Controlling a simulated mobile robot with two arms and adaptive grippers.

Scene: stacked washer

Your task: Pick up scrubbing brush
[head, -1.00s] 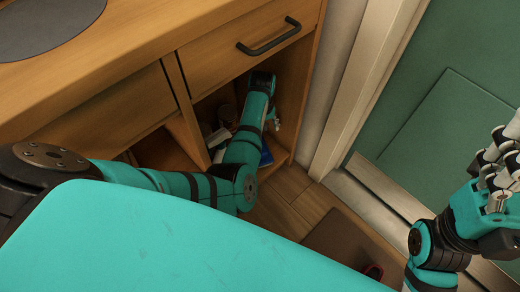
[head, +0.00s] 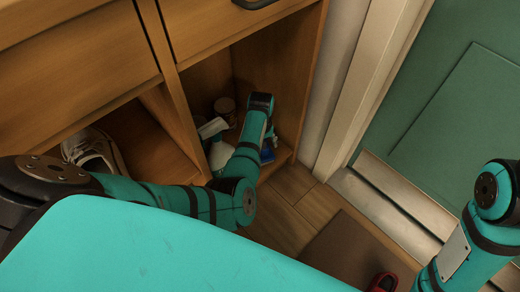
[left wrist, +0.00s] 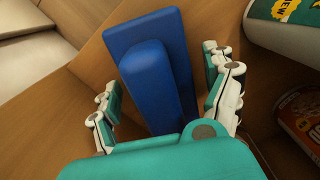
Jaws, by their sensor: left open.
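The blue scrubbing brush (left wrist: 155,75) lies on the wooden shelf floor in the left wrist view, its long blue handle toward me. In the head view, only a blue patch of it (head: 267,154) shows beside my left forearm. My left gripper (left wrist: 162,78) is open, with its white and teal fingers on either side of the brush. I cannot tell whether they touch it.
A green-labelled container (left wrist: 286,25) and an orange can (left wrist: 300,118) lie close right of the fingers. A shoe (head: 95,152) sits in the left cubby.

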